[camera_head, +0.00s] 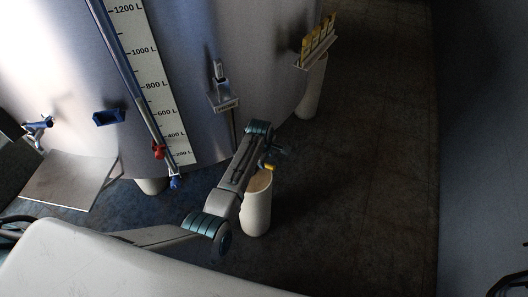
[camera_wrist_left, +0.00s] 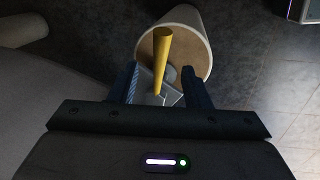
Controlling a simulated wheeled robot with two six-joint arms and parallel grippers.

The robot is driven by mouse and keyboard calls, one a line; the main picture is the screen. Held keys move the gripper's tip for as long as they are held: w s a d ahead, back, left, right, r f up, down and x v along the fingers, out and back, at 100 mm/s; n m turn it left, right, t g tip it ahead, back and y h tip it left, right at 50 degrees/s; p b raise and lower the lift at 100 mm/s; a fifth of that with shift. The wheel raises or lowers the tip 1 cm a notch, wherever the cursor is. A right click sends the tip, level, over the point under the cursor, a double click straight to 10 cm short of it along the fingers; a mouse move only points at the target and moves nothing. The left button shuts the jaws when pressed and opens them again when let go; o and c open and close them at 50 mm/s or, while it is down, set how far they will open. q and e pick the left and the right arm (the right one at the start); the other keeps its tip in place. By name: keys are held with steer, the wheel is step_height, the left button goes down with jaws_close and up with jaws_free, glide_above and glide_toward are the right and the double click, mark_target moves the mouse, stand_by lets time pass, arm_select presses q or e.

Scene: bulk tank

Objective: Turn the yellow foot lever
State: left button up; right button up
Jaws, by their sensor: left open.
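The yellow foot lever (camera_head: 268,167) shows as a small yellow bit above a white cylindrical foot (camera_head: 257,205), mostly hidden by my arm in the head view. In the left wrist view the yellow lever (camera_wrist_left: 162,58) is a tapered bar in front of the foot's tan round face (camera_wrist_left: 197,60). My left gripper (camera_head: 272,155) is at the lever, above the foot. In the left wrist view its two dark fingers (camera_wrist_left: 159,86) are apart, with the lever's narrow end between them in the picture. I cannot tell whether they touch it. My right gripper is not in view.
The large steel tank (camera_head: 200,45) fills the back, with a litre scale (camera_head: 148,75), a blue bracket (camera_head: 109,118) and a red-handled valve (camera_head: 158,150). Another white foot (camera_head: 312,90) stands behind. The dark floor (camera_head: 350,200) to the right is clear up to a wall (camera_head: 485,150).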

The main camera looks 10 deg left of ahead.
arm_select(q)
steer(key=shift+s+a+r, duration=0.1)
steer(key=shift+s+r, duration=0.05)
steer(key=shift+r, duration=0.75)
steer(key=shift+s+d+r, duration=0.1)
steer(key=shift+s+r, duration=0.1)
steer(key=shift+r, duration=0.65)
steer(key=shift+s+a+r, duration=0.1)
steer(key=shift+s+r, duration=0.05)
steer(key=shift+r, duration=0.75)
steer(key=shift+f, duration=0.15)
steer(key=s+a+f+m+b, duration=0.1)
steer(key=s+a+f+m, duration=0.25)
steer(key=s+f, duration=0.9)
steer(key=s+a+f+m, duration=0.35)
steer(key=s+f, duration=0.55)
steer(key=f, duration=0.7)
steer(key=s+a+f+m, duration=0.2)
steer(key=s+a+f, duration=0.1)
steer(key=s, duration=0.8)
steer(key=s+a+f+m+y, duration=0.1)
steer(key=s+a+f+m, duration=0.2)
steer(key=s, duration=0.9)
steer(key=s+a+f+m+g+b, duration=0.1)
steer(key=s+a+f+m, duration=0.1)
steer(key=s+f, duration=0.5)
steer(key=s+m, duration=0.1)
steer(key=s, duration=0.4)
steer(key=shift+s+a, duration=0.15)
steer(key=shift+a, duration=0.25)
